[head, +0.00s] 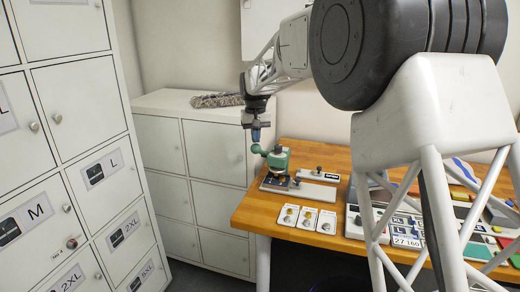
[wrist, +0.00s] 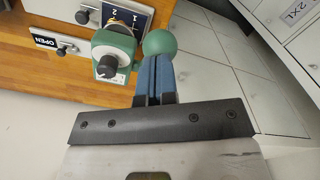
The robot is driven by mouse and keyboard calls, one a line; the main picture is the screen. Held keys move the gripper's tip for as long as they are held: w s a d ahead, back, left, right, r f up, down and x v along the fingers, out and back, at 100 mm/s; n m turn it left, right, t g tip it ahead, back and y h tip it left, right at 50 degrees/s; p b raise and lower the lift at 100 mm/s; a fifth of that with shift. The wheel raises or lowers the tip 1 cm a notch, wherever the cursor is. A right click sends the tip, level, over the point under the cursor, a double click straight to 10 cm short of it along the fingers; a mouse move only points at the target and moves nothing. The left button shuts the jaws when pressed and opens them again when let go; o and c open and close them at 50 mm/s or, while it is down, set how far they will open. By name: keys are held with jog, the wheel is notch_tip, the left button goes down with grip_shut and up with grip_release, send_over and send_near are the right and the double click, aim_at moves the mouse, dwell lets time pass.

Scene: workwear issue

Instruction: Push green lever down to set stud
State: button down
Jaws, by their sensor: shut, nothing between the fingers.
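The green press (head: 279,160) stands at the left part of the wooden table. In the wrist view its green body (wrist: 115,55) shows with a dark knob on it. Its lever ends in a green ball (head: 257,148), which also shows in the wrist view (wrist: 160,42). My gripper (head: 256,139) is shut and empty, with its blue fingertips just above the ball in the head view. In the wrist view the fingertips (wrist: 154,62) meet the ball's edge; I cannot tell whether they touch it. The stud is too small or hidden to make out.
The wooden table (head: 245,212) holds a small plate marked OPEN (wrist: 45,40), several white cards (head: 308,219) and trays of coloured parts on the right. Grey-white lockers (head: 212,150) stand close beyond the table's left end. More labelled lockers (head: 75,120) fill the left.

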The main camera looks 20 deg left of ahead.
aim_at(254, 150)
jog(key=shift+f, duration=0.35)
jog(key=shift+s+f, duration=0.3)
jog(key=shift+f, duration=0.3)
jog(key=shift+s+f, duration=0.25)
jog(key=shift+f, duration=0.3)
dwell(0.7)
jog(key=shift+s+f, duration=0.2)
jog(key=shift+f, duration=0.45)
jog(key=shift+s+f, duration=0.2)
jog(key=shift+f, duration=0.4)
jog(key=shift+s+f, duration=0.15)
jog(key=shift+f, duration=0.95)
dwell(0.9)
jog(key=shift+r, duration=0.15)
notch_tip(254, 150, up, 13)
dwell(2.2)
